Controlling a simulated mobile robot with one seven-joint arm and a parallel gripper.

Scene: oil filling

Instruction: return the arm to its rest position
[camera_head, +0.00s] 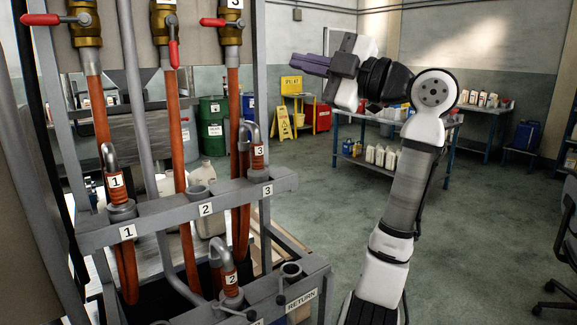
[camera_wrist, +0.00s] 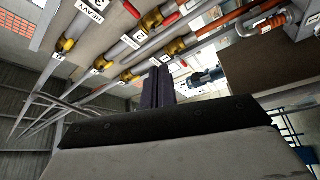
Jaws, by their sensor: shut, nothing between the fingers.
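My gripper (camera_head: 309,64) is raised at the top middle of the head view, its dark purple fingers pointing left toward the filling rack. The fingers are together with nothing between them. In the wrist view the shut fingers (camera_wrist: 157,88) stand at the centre, with the pipes and brass valves beyond them. My white and grey arm rises from the lower right of the head view and bends at the elbow. The gripper is apart from the rack and touches nothing visible.
The grey rack (camera_head: 150,222) with numbered orange hoses and red-handled valves (camera_head: 230,28) fills the left. A table (camera_head: 375,166) with white bottles stands behind my arm. A yellow wet-floor sign (camera_head: 281,119) and drums are behind. Floor on the right is open, with a chair at the edge.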

